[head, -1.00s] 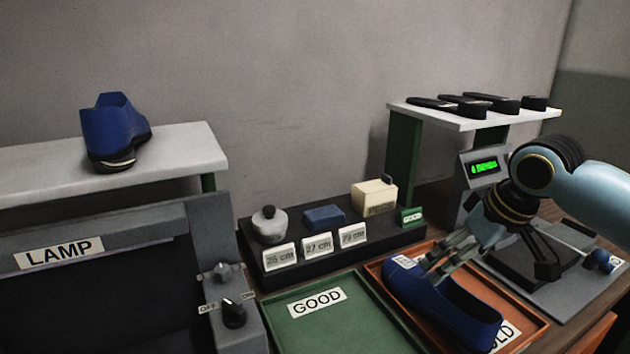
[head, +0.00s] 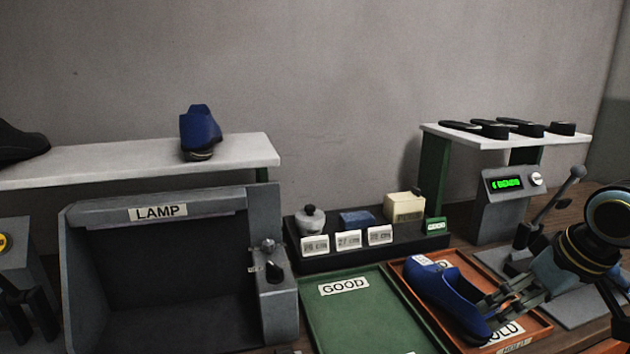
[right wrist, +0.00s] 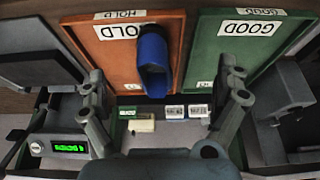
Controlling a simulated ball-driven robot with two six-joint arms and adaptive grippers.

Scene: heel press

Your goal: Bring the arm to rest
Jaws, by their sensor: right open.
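My right gripper (head: 497,302) is in the lower right of the head view, beside and partly in front of a blue shoe. In the right wrist view its two fingers (right wrist: 165,83) are spread wide with nothing between them in grip. The blue shoe (head: 441,290) lies in the orange HOLD tray (head: 402,275). It also shows in the right wrist view (right wrist: 153,62), beyond the fingers. Whether a fingertip touches the shoe, I cannot tell. My left gripper does not show.
A green GOOD tray (head: 345,315) lies left of the orange one. The LAMP box (head: 160,212) stands further left. A second blue shoe (head: 200,131) sits on the white shelf (head: 240,150). A green-display device (head: 505,200) with a lever stands at right, near my arm.

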